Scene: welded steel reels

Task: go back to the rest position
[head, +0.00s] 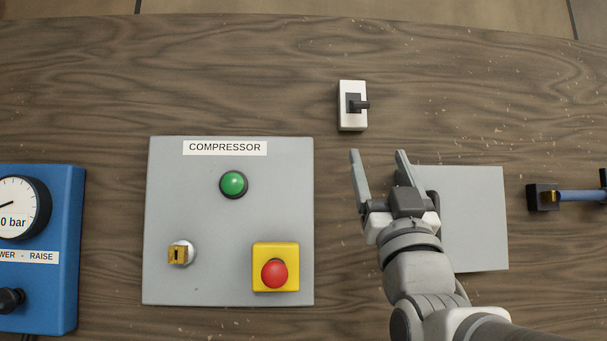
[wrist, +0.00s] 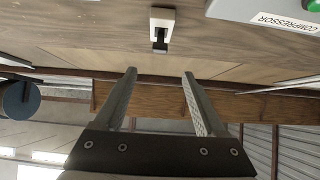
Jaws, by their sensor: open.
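My gripper (head: 378,154) is open and empty, its two fingers apart, above the wooden table between the compressor panel and a plain grey plate. It also shows in the wrist view (wrist: 160,74), with nothing between the fingers. A white switch box (head: 352,121) with a dark lever lies beyond the fingertips in the head view, apart from them. The switch box also shows at the top of the wrist view (wrist: 162,19).
The grey compressor panel (head: 210,220) has a green button (head: 233,184), a key switch (head: 180,253) and a red button (head: 274,273) on yellow. The grey plate (head: 480,220) is partly hidden by my arm. A blue gauge box (head: 65,215) stands left, a blue-handled item (head: 578,196) right.

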